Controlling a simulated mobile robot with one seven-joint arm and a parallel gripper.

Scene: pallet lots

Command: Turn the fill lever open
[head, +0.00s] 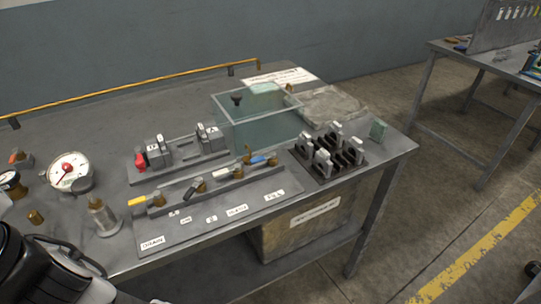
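A row of valves stands on a grey panel (200,222) on the metal bench. A label that seems to read FILL (274,196) sits at the panel's right end, and one reading DRAIN (152,242) at its left end. The valve nearest the FILL label has a blue lever (258,160), lying roughly along the row. A yellow lever (137,201) is at the left end, with dark levers (190,193) between. Part of my arm shows at the lower left; my gripper is not in view.
A clear tank (258,125) stands behind the valves. A switch block with a red lever (140,161) is behind the panel. A black rack with grey pieces (318,160) is to the right. A dial gauge (69,170) and brass fittings are at left.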

